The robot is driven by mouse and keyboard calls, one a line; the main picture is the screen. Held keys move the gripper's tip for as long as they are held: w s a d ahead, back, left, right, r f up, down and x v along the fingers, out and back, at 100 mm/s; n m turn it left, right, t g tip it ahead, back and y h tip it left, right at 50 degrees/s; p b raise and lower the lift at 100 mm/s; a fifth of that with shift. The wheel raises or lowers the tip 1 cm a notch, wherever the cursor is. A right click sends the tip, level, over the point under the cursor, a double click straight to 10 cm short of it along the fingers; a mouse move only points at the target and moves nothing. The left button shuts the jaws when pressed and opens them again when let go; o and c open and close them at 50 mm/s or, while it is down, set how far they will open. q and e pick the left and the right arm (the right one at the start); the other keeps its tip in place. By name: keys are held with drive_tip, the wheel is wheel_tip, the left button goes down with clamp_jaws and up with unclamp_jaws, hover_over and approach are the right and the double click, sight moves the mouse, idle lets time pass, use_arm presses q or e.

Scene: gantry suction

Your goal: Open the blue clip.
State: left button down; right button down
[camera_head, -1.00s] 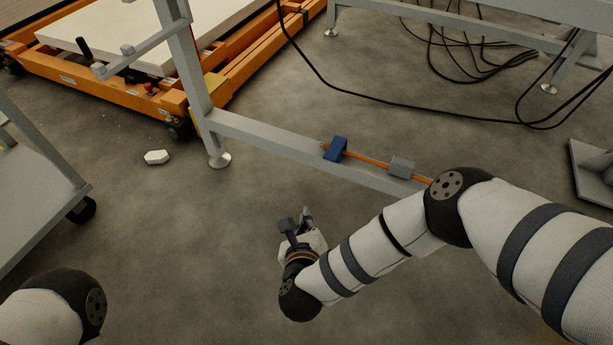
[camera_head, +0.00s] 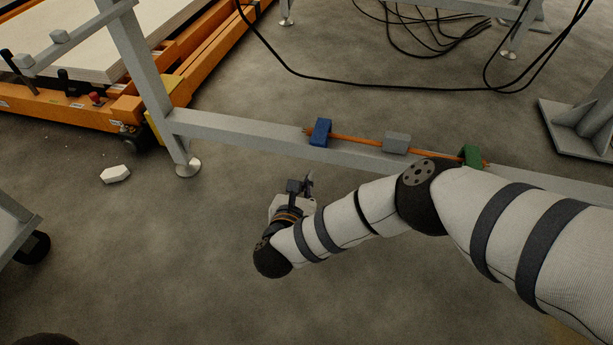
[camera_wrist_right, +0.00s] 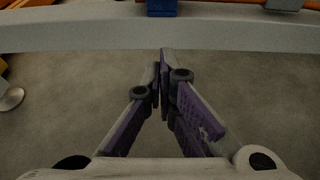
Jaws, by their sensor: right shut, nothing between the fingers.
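The blue clip (camera_head: 320,132) sits on the grey beam (camera_head: 240,133), around or against the orange cable (camera_head: 358,139) near its left end. In the right wrist view the blue clip (camera_wrist_right: 161,8) shows at the top edge, partly cut off. My right gripper (camera_head: 301,185) is below and a little left of the clip in the head view, apart from it. In the right wrist view the fingertips of my right gripper (camera_wrist_right: 161,60) meet, with nothing between them. Whether the clip is open or shut is too small to tell. My left gripper is out of view.
A grey clip (camera_head: 396,143) and a green clip (camera_head: 470,156) sit further right along the cable. An orange pallet cart (camera_head: 110,115) stands at the upper left. A black cable (camera_head: 330,80) hangs behind the beam. A white block (camera_head: 115,174) lies on the floor.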

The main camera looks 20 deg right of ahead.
sight(321, 131)
drive_tip(key=b+x, duration=0.3)
drive_tip(key=x, duration=0.4)
drive_tip(key=shift+w+d+f+b, duration=0.15)
drive_tip(key=shift+w+f+b, duration=0.15)
drive_tip(key=shift+b, duration=0.1)
wheel_tip(321, 131, up, 3)
drive_tip(key=shift+s+r+p, duration=0.15)
drive_tip(key=shift+p, duration=0.3)
drive_tip(key=shift+r, duration=0.5)
drive_tip(key=shift+s+r, duration=0.1)
